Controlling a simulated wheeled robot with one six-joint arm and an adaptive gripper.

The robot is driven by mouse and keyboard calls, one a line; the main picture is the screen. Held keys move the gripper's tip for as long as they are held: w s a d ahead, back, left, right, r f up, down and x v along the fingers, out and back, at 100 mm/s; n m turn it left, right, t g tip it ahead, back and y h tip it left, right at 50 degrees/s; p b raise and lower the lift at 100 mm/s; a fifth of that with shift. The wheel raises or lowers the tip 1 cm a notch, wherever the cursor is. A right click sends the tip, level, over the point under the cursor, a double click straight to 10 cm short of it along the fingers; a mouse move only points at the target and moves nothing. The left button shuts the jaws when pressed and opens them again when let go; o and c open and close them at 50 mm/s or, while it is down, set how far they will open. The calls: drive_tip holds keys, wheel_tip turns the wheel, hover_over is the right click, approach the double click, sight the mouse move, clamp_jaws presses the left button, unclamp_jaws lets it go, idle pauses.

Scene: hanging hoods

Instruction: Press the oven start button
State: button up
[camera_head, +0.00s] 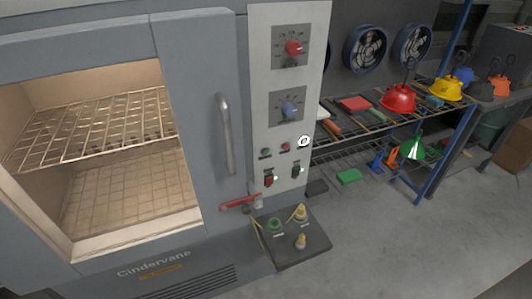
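The grey oven (190,130) fills the left side, with a window showing a lit interior and wire rack. A pale control panel (258,60) stands right of its door handle (226,135). The panel carries a red knob (293,47), a blue knob (290,109), a small green round piece (265,153), a small red one (285,147) and two switches (269,181). Below, a dark box (292,258) juts out with a green button (275,224) and two cream knobs (300,213). Labels are too small to read, so I cannot tell which is the start button. My gripper is not in view.
A red lever (240,202) sticks out below the door handle. A wire shelf with a blue frame (437,172) stands at the right, holding coloured hoods such as a red one (398,97). Grey floor (390,250) is clear in front of the shelf.

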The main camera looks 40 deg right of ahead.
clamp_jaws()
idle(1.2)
